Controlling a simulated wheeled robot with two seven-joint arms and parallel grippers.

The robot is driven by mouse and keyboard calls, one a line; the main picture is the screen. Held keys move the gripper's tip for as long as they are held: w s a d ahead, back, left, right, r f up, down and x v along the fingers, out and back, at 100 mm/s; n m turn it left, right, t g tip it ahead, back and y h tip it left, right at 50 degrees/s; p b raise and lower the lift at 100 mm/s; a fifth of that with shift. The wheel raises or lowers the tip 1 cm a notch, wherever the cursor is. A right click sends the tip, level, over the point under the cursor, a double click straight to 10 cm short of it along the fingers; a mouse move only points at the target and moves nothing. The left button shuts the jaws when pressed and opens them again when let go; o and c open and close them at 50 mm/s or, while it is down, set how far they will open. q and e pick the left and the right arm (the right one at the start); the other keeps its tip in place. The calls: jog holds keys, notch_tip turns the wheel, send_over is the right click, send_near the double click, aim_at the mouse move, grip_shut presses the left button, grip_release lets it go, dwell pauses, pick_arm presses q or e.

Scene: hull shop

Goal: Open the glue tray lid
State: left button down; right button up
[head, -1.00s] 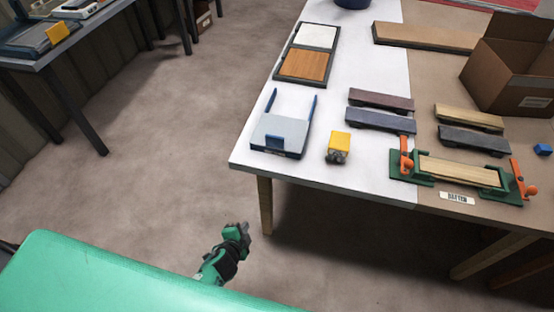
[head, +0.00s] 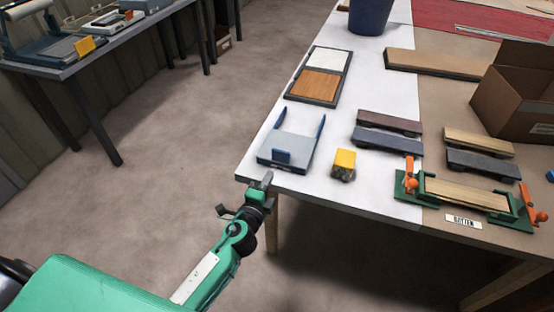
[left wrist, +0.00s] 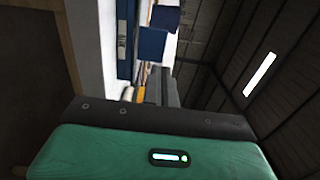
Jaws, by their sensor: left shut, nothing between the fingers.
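The glue tray (head: 284,163) sits at the near left corner of the white-covered table, with its flat grey lid (head: 288,146) lying down. Blue parts that look like the tray's tab (left wrist: 152,42) show in the left wrist view. My left gripper (head: 267,180) is shut and empty, just in front of the table's near edge, below the tab and apart from it. My right gripper is out of view.
A yellow-topped block (head: 343,164) stands right of the tray. Dark sanding blocks (head: 387,142) and a green clamp jig (head: 465,195) with orange levers lie farther right. A framed panel (head: 317,85) lies behind the tray. Open floor is at left.

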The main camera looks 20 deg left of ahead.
aim_at(280, 154)
pick_arm(q)
jog(key=w, duration=0.6)
jog(key=shift+w+d+p, duration=0.15)
jog(key=shift+w+p, duration=0.25)
jog(key=shift+w, duration=0.6)
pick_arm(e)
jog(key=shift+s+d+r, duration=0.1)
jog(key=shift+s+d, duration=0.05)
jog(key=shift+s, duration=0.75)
pick_arm(q)
jog(key=shift+w, duration=0.1)
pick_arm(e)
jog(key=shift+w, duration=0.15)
